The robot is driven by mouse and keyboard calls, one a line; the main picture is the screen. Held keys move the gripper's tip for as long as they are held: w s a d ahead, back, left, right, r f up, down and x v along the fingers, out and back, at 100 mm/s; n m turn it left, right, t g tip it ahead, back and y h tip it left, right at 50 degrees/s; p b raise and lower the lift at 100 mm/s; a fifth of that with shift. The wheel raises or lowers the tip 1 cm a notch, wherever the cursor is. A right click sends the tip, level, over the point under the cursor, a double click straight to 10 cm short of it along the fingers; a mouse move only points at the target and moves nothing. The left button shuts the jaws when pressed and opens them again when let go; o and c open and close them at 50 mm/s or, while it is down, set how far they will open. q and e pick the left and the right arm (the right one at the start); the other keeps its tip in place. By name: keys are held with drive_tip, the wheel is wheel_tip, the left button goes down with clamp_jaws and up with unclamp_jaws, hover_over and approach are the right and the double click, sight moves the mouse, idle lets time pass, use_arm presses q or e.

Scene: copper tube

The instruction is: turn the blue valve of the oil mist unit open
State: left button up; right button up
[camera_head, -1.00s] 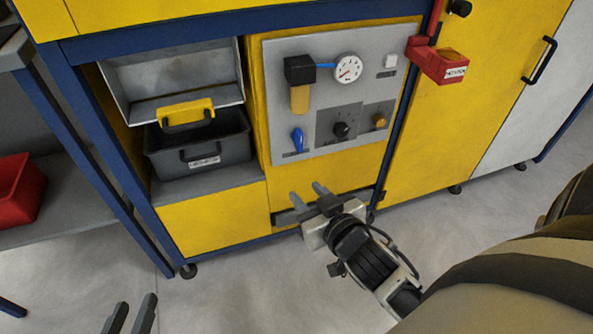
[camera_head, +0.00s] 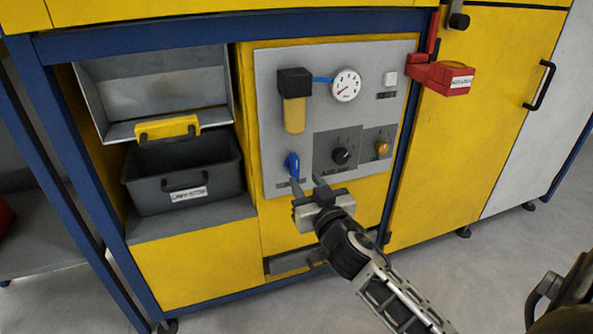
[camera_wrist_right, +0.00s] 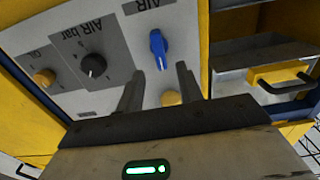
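The blue valve (camera_head: 292,165) is a small lever handle at the lower left of the grey panel (camera_head: 270,140). Its handle stands roughly upright in the head view. It also shows in the right wrist view (camera_wrist_right: 158,46), beside a label reading AIR. My right gripper (camera_head: 307,182) is open, its two fingers pointing up at the panel just below and slightly right of the valve. In the right wrist view my fingers (camera_wrist_right: 160,76) are apart with nothing between them, and the valve lies beyond their tips. My left gripper is out of view.
The panel also carries an amber bowl (camera_head: 294,115) with a black top, a gauge (camera_head: 346,85), a black knob (camera_head: 341,156) and a brass-coloured knob (camera_head: 382,148). A red box (camera_head: 445,78) juts out at the right. A dark bin (camera_head: 185,182) sits at the left.

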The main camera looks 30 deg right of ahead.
sight(297, 168)
drive_tip(key=b+x, duration=0.1)
drive_tip(key=x, duration=0.6)
clamp_jaws()
